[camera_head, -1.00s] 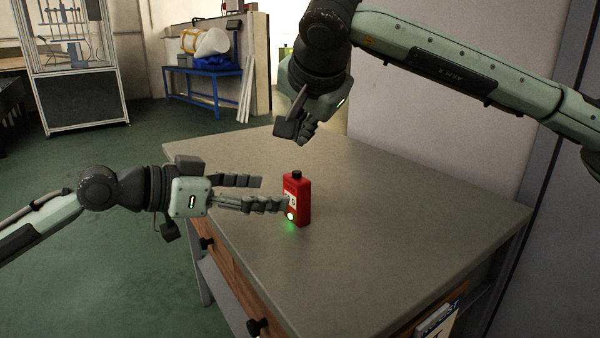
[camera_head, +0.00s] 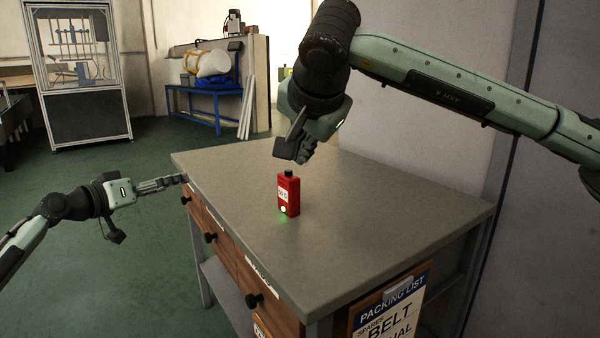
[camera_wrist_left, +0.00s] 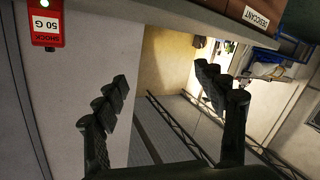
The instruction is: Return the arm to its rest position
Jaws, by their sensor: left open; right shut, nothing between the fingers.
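My left gripper (camera_head: 172,183) is open and empty, just off the left edge of the table, pointing right. In the left wrist view its two fingers (camera_wrist_left: 163,88) are spread with nothing between them. My right gripper (camera_head: 300,152) is shut and empty, hanging above the back part of the table. A red device (camera_head: 288,195) with a black cap, a white label and a green-glowing light stands upright on the table, apart from both grippers. The left wrist view shows part of it (camera_wrist_left: 46,24), with the label "SHOCK 50 G".
The grey table (camera_head: 370,215) has wooden drawers with black knobs along its left side. A packing list sign (camera_head: 392,308) is on its front. A drawer label in the left wrist view reads "DESICCANT" (camera_wrist_left: 262,20). A blue bench (camera_head: 205,103) and a framed cabinet (camera_head: 85,85) stand behind.

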